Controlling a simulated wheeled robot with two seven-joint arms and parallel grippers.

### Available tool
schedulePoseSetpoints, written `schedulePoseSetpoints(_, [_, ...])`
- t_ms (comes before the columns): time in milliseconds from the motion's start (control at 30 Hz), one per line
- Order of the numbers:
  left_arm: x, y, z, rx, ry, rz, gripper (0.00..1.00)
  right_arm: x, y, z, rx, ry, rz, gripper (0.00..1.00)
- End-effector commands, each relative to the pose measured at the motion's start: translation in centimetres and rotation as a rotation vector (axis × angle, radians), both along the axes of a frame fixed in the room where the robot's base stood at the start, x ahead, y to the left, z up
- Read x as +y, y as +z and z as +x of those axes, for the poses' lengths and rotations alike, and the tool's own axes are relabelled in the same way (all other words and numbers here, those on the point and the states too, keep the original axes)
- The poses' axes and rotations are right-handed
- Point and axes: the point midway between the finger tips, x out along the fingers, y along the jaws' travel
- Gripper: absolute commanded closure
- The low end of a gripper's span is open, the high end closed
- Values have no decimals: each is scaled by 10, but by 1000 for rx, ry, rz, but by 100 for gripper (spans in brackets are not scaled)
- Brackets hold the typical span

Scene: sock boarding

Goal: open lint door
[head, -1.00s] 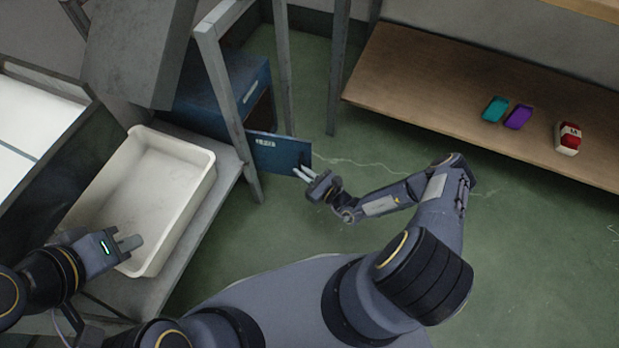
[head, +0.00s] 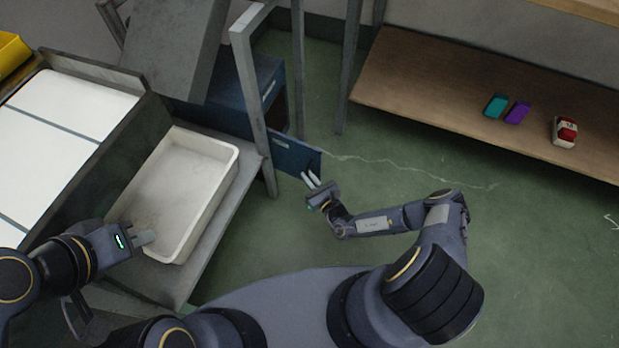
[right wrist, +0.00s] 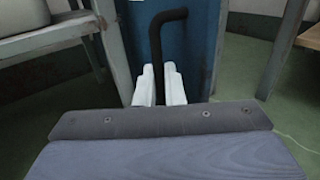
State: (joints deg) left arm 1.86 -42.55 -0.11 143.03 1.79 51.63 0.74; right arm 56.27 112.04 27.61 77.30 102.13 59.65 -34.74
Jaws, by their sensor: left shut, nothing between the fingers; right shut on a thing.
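The blue lint door (head: 302,158) stands swung out from the blue cabinet (head: 266,78), partly behind a grey post. In the right wrist view, the blue panel (right wrist: 190,52) fills the middle, with a black bent handle (right wrist: 156,50) on it. My right gripper (head: 309,180) is at the door's free edge. In the right wrist view its pale fingers (right wrist: 159,86) are closed around the lower part of the handle. My left gripper (head: 152,237) is shut and empty over the near left edge of the white tray, away from the door.
The white tray (head: 228,180) sits on a grey bench left of the door. A grey post (head: 252,95) stands close to the door. A wooden shelf (head: 420,75) at the right holds teal, purple and red-white items. Green floor (head: 400,170) is clear right of the door.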

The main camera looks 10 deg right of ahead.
Motion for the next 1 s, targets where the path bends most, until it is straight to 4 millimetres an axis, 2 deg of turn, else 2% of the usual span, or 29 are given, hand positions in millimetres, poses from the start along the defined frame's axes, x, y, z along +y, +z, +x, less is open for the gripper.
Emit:
schedulePoseSetpoints(67, [0, 0, 0, 0, 0, 0, 100, 6, 4, 2, -8, 11, 4, 100])
schedulePoseSetpoints(100, [0, 0, 0, 0, 0, 0, 100, 6, 4, 2, -8, 11, 4, 86])
schedulePoseSetpoints(233, [0, 0, 0, 0, 0, 0, 100, 4, 3, 2, -6, 8, 3, 69])
schedulePoseSetpoints(567, [0, 2, 0, 0, 0, 0, 100, 1, 2, -2, -3, 3, 2, 69])
schedulePoseSetpoints(1000, [0, 19, 0, 0, 0, 0, 100, -20, 3, -63, -3, 6, 2, 69])
